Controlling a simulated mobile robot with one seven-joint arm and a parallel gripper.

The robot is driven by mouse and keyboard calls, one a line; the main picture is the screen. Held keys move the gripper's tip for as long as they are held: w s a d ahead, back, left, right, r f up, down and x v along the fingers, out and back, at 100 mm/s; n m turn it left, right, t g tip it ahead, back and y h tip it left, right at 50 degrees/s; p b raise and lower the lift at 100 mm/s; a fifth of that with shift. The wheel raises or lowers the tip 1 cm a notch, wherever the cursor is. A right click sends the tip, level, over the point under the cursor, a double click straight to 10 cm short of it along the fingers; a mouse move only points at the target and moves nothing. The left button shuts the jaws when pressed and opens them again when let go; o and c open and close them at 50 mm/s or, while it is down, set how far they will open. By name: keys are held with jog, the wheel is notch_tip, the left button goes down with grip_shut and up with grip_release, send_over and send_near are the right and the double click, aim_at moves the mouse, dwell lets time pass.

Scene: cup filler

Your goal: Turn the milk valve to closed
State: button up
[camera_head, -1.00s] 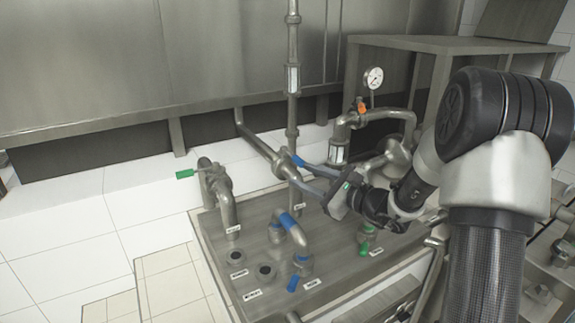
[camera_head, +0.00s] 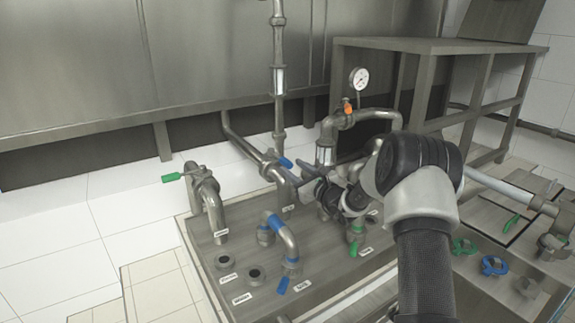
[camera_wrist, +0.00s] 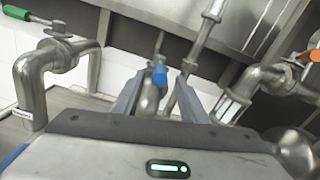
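Several valves with coloured handles stand on the metal filling panel (camera_head: 325,283). Their small labels are too small to read, so I cannot tell by label which is the milk valve. A blue valve handle (camera_head: 285,162) sits on the pipe at the back centre. It also shows in the wrist view (camera_wrist: 160,76), where it appears between my fingers. My gripper (camera_head: 302,172) is in front of this handle, with its two fingers (camera_wrist: 161,80) apart and nothing seen held. I cannot tell whether a finger touches the handle. The valve body is partly hidden by the gripper in the head view.
A green-handled valve (camera_head: 175,177) is at left. A pressure gauge (camera_head: 359,78) and an orange handle (camera_head: 347,106) are behind. White floor is clear at left.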

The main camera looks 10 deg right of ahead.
aim_at(290, 166)
jog(key=shift+x, duration=2.15)
jog(key=shift+c, duration=0.4)
grip_shut()
